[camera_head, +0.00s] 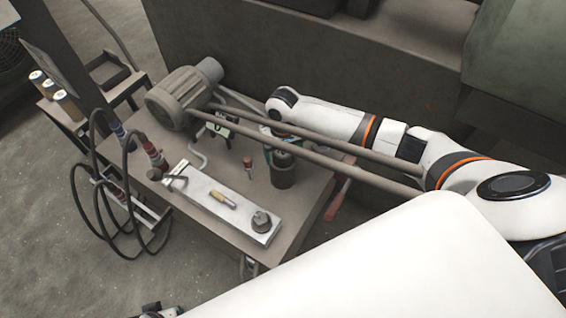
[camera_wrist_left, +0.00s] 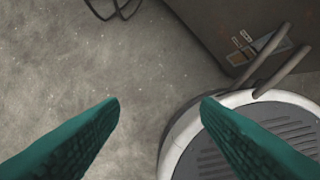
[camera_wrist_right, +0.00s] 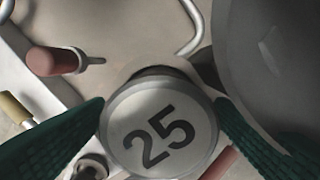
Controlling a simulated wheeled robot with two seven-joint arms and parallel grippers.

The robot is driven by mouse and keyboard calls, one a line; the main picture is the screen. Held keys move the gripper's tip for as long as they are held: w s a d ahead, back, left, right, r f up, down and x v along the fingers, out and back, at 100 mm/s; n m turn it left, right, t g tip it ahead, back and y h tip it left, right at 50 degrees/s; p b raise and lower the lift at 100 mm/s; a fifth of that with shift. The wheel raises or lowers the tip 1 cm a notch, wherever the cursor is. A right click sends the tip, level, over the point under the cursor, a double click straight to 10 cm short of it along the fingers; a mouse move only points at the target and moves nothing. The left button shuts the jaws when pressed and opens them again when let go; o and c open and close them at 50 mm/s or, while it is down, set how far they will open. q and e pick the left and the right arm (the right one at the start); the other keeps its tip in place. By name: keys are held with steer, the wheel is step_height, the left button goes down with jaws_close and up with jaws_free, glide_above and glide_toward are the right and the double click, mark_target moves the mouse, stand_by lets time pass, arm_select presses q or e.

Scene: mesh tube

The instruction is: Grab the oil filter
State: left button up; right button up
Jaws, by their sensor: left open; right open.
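A dark cylinder (camera_head: 283,170), which looks like the oil filter, stands upright on the workbench. My right gripper (camera_head: 278,140) is directly above it, pointing down, and partly hides its top. In the right wrist view, a round pale top marked "25" (camera_wrist_right: 158,130), apparently the same cylinder's, lies between the green fingers of the open right gripper (camera_wrist_right: 160,101). Whether the fingers touch it I cannot tell. My left gripper (camera_wrist_left: 160,101) is open and empty above the concrete floor, well away from the filter.
The workbench (camera_head: 225,165) carries a motor (camera_head: 184,97) with long pipes (camera_head: 310,150) running close to my right arm. A metal tray (camera_head: 225,203) with small parts lies left of the filter. A red-handled piece (camera_wrist_right: 50,61) stands nearby. Cables (camera_head: 75,195) hang off the bench's left side.

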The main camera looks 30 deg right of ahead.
steer(key=c, duration=1.5)
steer(key=shift+r, duration=0.2)
